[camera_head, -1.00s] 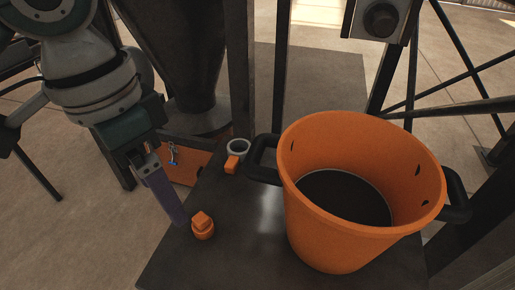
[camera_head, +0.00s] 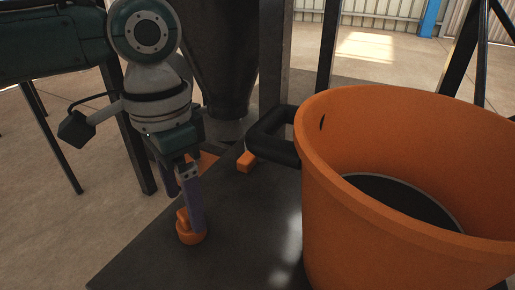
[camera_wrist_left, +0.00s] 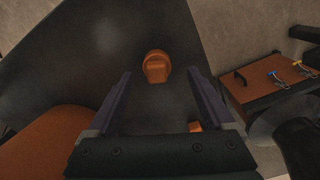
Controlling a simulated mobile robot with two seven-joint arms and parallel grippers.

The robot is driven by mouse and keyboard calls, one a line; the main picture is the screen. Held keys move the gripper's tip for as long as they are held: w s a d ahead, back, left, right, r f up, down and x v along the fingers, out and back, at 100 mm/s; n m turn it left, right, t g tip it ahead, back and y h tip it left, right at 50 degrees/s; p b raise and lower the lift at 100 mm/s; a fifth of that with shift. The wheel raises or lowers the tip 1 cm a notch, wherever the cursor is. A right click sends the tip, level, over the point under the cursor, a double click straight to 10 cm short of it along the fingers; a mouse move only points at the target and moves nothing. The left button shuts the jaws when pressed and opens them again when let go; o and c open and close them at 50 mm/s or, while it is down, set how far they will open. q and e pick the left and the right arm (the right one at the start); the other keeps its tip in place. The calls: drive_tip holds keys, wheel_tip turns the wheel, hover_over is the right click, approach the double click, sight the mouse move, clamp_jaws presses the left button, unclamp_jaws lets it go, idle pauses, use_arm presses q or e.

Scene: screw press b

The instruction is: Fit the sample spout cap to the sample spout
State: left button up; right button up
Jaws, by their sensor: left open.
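A small orange cap with a raised grip (camera_head: 187,236) stands on the dark tabletop, and it also shows in the left wrist view (camera_wrist_left: 157,68). My left gripper (camera_head: 184,214) points down at it, with its purple fingers open. In the left wrist view, the cap shows between the fingertips, with a gap on each side; contact cannot be told. I cannot clearly make out the sample spout. My right gripper is not in view.
A large orange bucket (camera_head: 335,220) with black handles stands at the right of the dark tabletop (camera_head: 140,260). A dark hopper (camera_head: 225,60) and posts stand behind. The tabletop's front is clear.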

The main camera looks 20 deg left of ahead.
use_arm(q)
drive_tip(key=f+b, duration=0.1)
drive_tip(key=f, duration=0.3)
drive_tip(key=shift+s+d+b, duration=0.1)
drive_tip(key=shift+d+b, duration=0.1)
drive_tip(key=shift+b, duration=0.15)
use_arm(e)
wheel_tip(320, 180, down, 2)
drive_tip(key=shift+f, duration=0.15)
use_arm(q)
drive_tip(key=shift+c, duration=0.5)
drive_tip(key=shift+r, duration=0.1)
clamp_jaws()
wheel_tip(320, 180, up, 20)
drive_tip(key=p, duration=0.8)
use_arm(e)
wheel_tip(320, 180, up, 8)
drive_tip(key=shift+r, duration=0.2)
